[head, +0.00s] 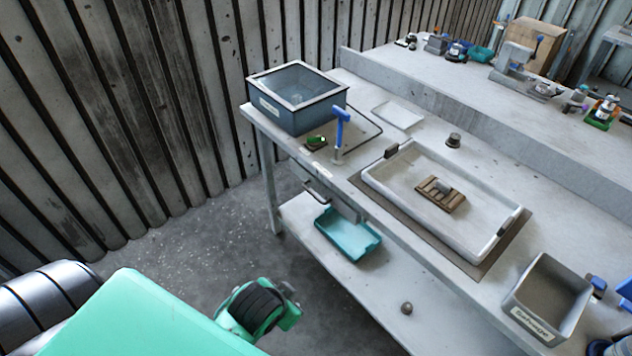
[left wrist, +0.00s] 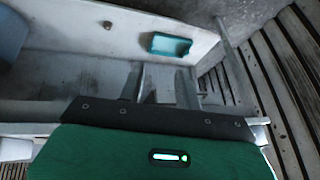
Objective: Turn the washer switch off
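A blue-grey box with a clear top (head: 297,96), which looks like the washer, stands at the left end of the bench. In front of it on the bench lies a small green and dark part (head: 316,142), possibly the switch; its setting is too small to tell. A blue-topped upright lever (head: 341,122) stands beside it. My left gripper (left wrist: 160,75) is open and empty in the left wrist view, its two fingers apart. In the head view my left arm is low at the lower left, away from the bench, its fingers hard to make out. My right gripper is not in view.
A white tray (head: 387,181) with a brown block (head: 440,195) lies on the bench, and a grey salvage bin (head: 553,297) stands at right. A teal tray (head: 348,247) and a small round knob (head: 407,308) are on the lower shelf. Floor left of the bench is clear.

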